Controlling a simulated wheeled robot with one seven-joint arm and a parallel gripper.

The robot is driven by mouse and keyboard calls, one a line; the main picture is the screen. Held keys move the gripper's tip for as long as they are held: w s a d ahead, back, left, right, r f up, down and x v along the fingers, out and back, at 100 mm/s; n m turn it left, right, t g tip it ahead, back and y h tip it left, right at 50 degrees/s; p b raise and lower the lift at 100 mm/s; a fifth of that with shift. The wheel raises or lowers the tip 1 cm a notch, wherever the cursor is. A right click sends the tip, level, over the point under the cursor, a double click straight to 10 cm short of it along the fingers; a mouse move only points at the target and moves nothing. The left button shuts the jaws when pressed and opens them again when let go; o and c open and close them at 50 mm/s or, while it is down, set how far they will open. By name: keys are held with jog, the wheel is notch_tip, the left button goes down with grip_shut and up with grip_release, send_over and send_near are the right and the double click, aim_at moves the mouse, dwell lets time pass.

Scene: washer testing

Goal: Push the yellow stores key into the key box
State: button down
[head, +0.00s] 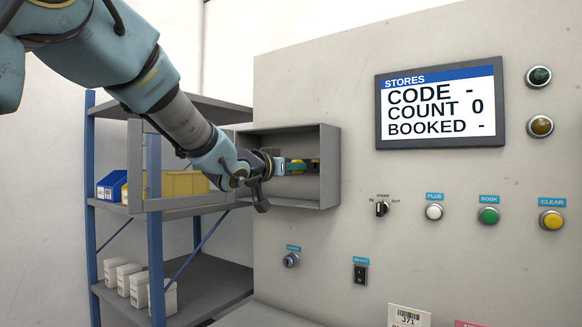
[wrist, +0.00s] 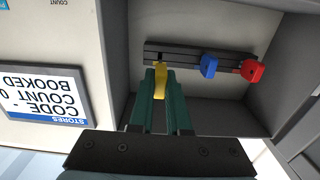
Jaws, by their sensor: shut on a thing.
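The key box (head: 328,190) is an open grey box on the panel, left of the screen. My gripper (head: 300,165) reaches into it, its green fingers (wrist: 160,100) shut on the yellow key (wrist: 160,82). In the wrist view the key's far end is at the left end of a dark rail (wrist: 186,56) on the box's back wall. I cannot tell how deep it sits in the rail. A blue key (wrist: 209,66) and a red key (wrist: 252,71) are on the rail to its right. In the head view the fingers mostly hide the yellow key.
The box's walls lie close around my gripper. The stores screen (head: 440,105) reads CODE -, COUNT 0, BOOKED -. Below it are a selector switch (head: 382,208) and white, green and yellow buttons. A shelf (head: 215,213) with bins stands at the left.

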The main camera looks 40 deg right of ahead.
jog(key=shift+x, duration=1.05)
jog(key=shift+p+x, duration=0.7)
jog(key=shift+x, duration=1.25)
dwell(1.9)
jog(key=c, duration=0.8)
grip_release()
jog(key=b+v, duration=0.3)
jog(key=v, duration=0.8)
jog(key=shift+w, duration=0.1)
